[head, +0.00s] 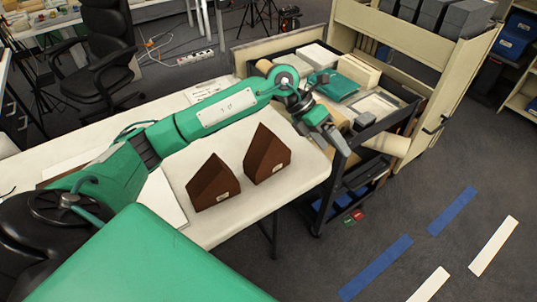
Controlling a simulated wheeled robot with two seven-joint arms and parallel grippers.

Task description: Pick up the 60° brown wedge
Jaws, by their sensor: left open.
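Two brown wedges stand on the white table: one nearer (211,184) and one farther right (266,154). Both are dark brown with peaked tops and a small pale label on the front. The labels are too small to read, so I cannot tell which is the 60° one. My green left arm reaches across the table behind them. My left gripper (336,139) is open and empty beyond the farther wedge, near the table's far right corner, pointing down to the right. It is apart from both wedges. My right gripper is out of view.
A dark cart (360,178) holding boxes and a green folder (338,86) stands beside the table's right end, close to my left gripper. A cream shelf unit (440,75) is behind it. White papers (163,198) lie on the table left of the wedges. Open floor is at right.

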